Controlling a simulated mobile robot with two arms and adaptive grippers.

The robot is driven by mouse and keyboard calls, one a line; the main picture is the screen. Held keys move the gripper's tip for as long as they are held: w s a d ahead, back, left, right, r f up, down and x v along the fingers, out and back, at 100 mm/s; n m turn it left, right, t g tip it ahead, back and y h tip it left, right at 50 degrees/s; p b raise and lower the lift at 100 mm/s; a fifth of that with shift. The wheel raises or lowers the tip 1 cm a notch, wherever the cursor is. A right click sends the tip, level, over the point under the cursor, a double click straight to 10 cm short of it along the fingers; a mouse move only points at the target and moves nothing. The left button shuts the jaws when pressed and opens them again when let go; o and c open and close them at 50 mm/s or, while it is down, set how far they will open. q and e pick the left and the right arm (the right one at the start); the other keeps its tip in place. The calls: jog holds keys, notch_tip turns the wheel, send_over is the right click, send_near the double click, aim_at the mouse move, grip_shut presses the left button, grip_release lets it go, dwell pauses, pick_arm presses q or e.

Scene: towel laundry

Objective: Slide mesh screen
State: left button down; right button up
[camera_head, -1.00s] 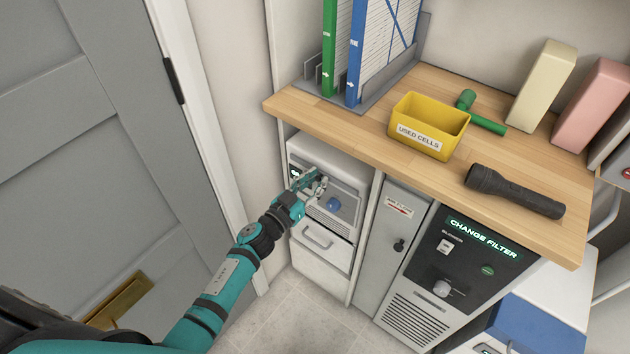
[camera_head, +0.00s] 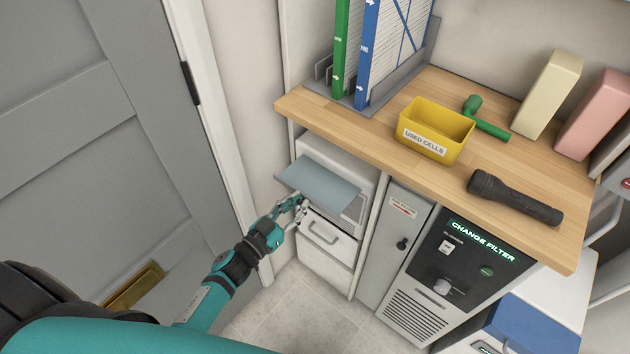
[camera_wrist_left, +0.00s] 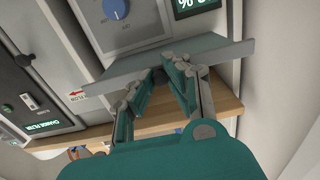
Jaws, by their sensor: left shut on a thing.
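A flat grey-blue panel, which may be the mesh screen, (camera_head: 322,180) sticks out from the front of the white unit (camera_head: 345,152) under the counter. I cannot make out any mesh on it. In the left wrist view the panel (camera_wrist_left: 215,52) lies across the fingertips, with its edge between them. My left gripper (camera_head: 297,203) is shut on the panel's near edge; it also shows in the left wrist view (camera_wrist_left: 162,77). The unit's blue knob (camera_wrist_left: 116,8) shows in the left wrist view, but the panel hides it in the head view. My right gripper is out of view.
A drawer with a handle (camera_head: 322,232) sits just below my left gripper. The wooden counter (camera_head: 385,140) overhangs the unit and carries a yellow bin (camera_head: 437,147) and a black torch (camera_head: 515,197). A grey door (camera_head: 100,130) stands at left. Floor (camera_head: 310,310) in front is clear.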

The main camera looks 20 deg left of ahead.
pick_arm(q)
jog(key=v, duration=0.4)
jog(key=shift+w, duration=0.1)
jog(key=c, duration=1.2)
grip_release()
jog(key=shift+c, duration=0.2)
jog(key=v, duration=1.2)
